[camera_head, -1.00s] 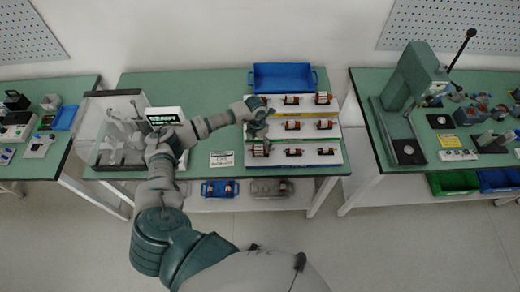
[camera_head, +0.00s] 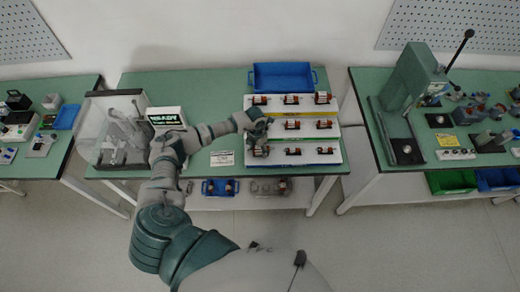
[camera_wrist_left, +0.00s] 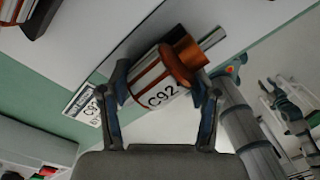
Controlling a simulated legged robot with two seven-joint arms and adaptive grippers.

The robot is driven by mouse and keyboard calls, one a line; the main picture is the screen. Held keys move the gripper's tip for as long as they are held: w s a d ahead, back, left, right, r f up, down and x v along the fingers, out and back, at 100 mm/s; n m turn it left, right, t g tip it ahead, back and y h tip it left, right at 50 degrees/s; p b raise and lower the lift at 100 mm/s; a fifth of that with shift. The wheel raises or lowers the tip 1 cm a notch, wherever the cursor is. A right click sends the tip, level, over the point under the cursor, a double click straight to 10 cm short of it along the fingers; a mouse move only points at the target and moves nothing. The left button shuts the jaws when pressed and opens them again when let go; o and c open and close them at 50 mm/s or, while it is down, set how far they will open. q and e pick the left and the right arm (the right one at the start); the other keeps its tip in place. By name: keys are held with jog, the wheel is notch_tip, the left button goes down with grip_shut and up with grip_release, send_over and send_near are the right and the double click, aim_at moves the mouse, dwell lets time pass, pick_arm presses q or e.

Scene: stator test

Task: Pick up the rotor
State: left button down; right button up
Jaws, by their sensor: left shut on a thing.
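The rotor (camera_wrist_left: 152,84), a white cylinder with copper-coloured bands, a metal shaft and black "C92" lettering, sits tilted between the fingers of my left gripper (camera_wrist_left: 163,76) in the left wrist view. The fingers are shut on its two sides. In the head view my left gripper (camera_head: 259,136) is at the left side of the stepped white rack (camera_head: 308,134), above its lower steps. Its hand hides part of that side, and I cannot tell there how far the rotor is off the rack. My right gripper is not in view.
Several other rotors lie in rows on the rack, such as one at the bottom middle (camera_head: 293,151). A blue bin (camera_head: 283,77) stands behind it. A label card (camera_head: 222,158) is at its left. A clear-covered tester (camera_head: 118,130) stands further left. A press (camera_head: 412,85) is on the right table.

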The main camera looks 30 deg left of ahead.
pick_arm(q)
jog(key=shift+w+a+r, duration=0.15)
jog(key=shift+r, duration=0.35)
notch_tip(320, 180, up, 2)
jog(key=shift+r+b, duration=0.1)
jog(key=shift+b, duration=0.35)
jog(key=s+d+r+b, duration=0.1)
jog(key=s+d, duration=0.1)
jog(key=s, duration=0.5)
jog(key=s+d+b, duration=0.1)
jog(key=s+d, duration=0.2)
jog(key=s, duration=0.5)
jog(key=shift+d+r, duration=0.35)
jog(key=shift+r, duration=0.05)
jog(key=shift+s+r, duration=0.1)
notch_tip(320, 180, up, 5)
jog(key=p, duration=0.2)
jog(key=shift+p, duration=0.3)
